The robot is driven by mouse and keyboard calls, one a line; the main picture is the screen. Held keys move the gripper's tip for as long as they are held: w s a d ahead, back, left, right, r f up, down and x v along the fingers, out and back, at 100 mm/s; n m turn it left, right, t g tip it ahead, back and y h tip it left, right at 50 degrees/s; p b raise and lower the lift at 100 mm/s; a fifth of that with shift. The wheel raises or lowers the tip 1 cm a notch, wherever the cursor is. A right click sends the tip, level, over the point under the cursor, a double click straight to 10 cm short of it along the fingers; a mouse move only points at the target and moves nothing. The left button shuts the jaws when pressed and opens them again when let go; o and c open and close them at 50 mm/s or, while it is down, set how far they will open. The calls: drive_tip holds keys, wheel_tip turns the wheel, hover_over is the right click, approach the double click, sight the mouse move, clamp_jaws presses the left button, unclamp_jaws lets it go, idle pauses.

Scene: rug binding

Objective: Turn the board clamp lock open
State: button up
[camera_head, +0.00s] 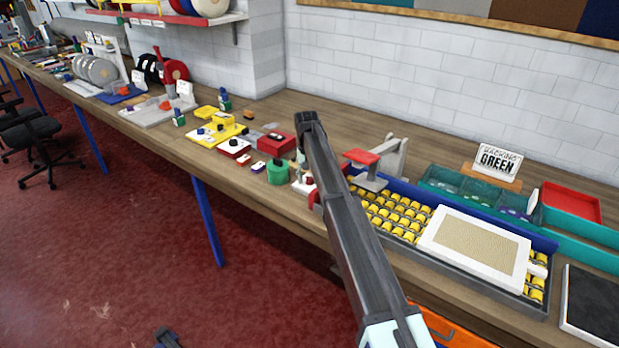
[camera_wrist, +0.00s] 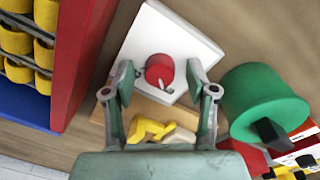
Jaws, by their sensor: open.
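A round red knob (camera_wrist: 158,72) with a small pale pointer sits on a square white plate (camera_wrist: 178,38) in the wrist view; it looks like the board clamp lock, though no label shows. My gripper (camera_wrist: 160,78) is open, with one finger on each side of the knob and visible gaps between. I cannot tell the fingers' height over the plate. In the head view the white plate (camera_head: 301,188) is partly hidden by my arm. A white-framed board (camera_head: 478,246) lies on the yellow roller tray at the right.
A green cylinder (camera_wrist: 262,103) stands close right of the plate in the wrist view. A yellow piece (camera_wrist: 148,129) lies near my gripper's base. The blue and red tray wall (camera_wrist: 83,60) rises at the left. A red-topped stand (camera_head: 362,157) stands behind the tray.

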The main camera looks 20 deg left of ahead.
sight(308, 179)
drive_tip(key=shift+r, duration=0.1)
wheel_tip(308, 179, up, 12)
drive_tip(key=shift+a, duration=0.25)
drive_tip(key=shift+s, duration=0.1)
idle(0.4)
